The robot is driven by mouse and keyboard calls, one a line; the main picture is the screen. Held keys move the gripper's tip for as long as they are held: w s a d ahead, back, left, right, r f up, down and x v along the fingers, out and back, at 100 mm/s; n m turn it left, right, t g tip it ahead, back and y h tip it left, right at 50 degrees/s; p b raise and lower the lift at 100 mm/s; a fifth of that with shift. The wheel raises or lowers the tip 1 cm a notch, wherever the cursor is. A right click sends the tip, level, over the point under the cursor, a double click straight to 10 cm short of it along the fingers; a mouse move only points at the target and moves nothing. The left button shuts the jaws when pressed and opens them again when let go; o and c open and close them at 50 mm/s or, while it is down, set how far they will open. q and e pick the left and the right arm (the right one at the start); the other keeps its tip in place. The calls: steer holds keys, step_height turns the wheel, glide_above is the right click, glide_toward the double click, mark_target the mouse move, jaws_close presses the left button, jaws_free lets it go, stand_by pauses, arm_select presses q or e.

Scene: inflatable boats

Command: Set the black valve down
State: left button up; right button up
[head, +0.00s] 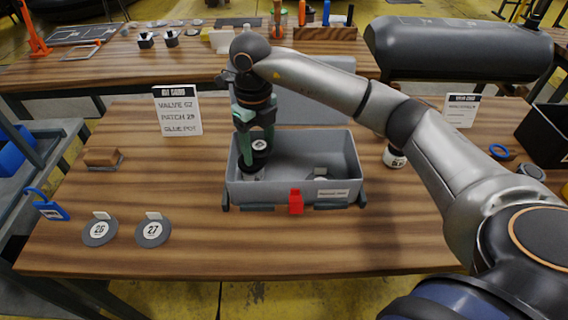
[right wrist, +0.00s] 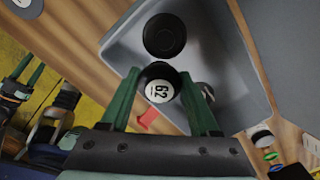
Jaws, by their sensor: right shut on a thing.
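The black valve (head: 260,146) has a round white label, which reads 62 in the right wrist view (right wrist: 159,88). My right gripper (head: 254,158) points down into the left part of the grey box (head: 345,158) and is shut on the valve. The valve is between the green fingertips (right wrist: 160,98). A round black disc (right wrist: 164,35) shows just beyond it; I cannot tell whether it belongs to the valve. I cannot tell whether the valve touches the box floor.
A small pale item (head: 321,175) lies in the right part of the box. A red latch (head: 296,202) is on its front. Patches 26 (head: 100,231) and 27 (head: 153,232) lie front left. A card (head: 178,110) stands behind. A black-and-white pot (head: 396,158) stands right of the box.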

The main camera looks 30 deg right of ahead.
glide_above(284, 176)
steer(key=f, duration=0.6)
steer(key=shift+w+a, duration=0.1)
steer(key=shift+a, duration=0.15)
steer(key=shift+d+f, duration=0.15)
steer(key=shift+f, duration=0.75)
steer(key=shift+d+f, duration=0.1)
steer(key=shift+f, duration=0.75)
steer(key=shift+f, duration=0.1)
steer(key=shift+f, duration=0.15)
steer(key=o, duration=1.4)
steer(key=shift+c, duration=0.2)
step_height(284, 176, up, 12)
steer(key=shift+r, duration=0.25)
